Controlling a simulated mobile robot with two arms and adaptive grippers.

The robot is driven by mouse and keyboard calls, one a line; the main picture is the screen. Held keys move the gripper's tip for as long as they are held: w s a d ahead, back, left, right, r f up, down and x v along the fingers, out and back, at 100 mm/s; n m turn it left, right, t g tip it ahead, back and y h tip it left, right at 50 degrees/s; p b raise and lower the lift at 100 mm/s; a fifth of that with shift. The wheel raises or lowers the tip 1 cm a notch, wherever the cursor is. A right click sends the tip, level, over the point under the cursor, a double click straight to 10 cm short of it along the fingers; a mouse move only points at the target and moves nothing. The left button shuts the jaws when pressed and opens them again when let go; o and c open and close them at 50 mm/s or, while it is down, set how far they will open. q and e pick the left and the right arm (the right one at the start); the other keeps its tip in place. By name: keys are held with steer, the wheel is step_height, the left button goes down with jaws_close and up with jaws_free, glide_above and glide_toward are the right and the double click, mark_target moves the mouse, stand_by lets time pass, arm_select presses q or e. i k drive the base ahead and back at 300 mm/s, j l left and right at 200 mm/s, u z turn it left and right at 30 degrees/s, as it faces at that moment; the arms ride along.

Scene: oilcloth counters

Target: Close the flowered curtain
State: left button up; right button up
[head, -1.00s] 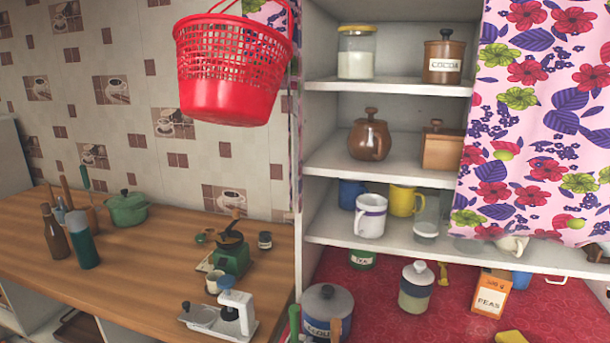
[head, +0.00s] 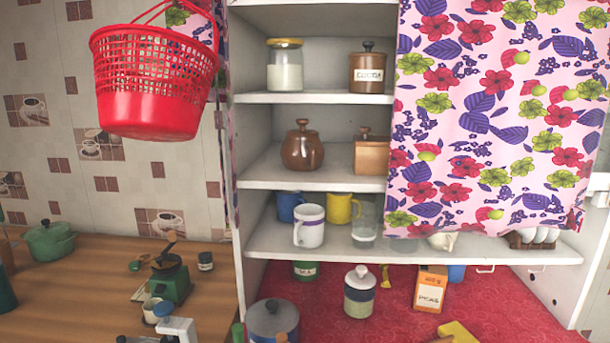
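The flowered curtain (head: 495,120) is pink with red, green and purple flowers and leaves. In the head view it hangs over the right part of the white shelf unit (head: 310,178), ending just above the lowest shelf's front edge. The left part of the shelves is uncovered. A narrow strip of the same flowered cloth (head: 222,100) shows at the unit's left edge, partly behind the red basket. Neither of my grippers is in view.
A red plastic basket (head: 150,85) hangs at the upper left, close to the shelf's left side. Jars, pots and mugs stand on the shelves. A canister (head: 360,293) and peas box (head: 431,288) stand on the red oilcloth (head: 500,300). A grinder (head: 168,280) stands on the wooden counter.

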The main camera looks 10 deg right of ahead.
mark_target(501, 107)
steer(key=z, duration=1.35)
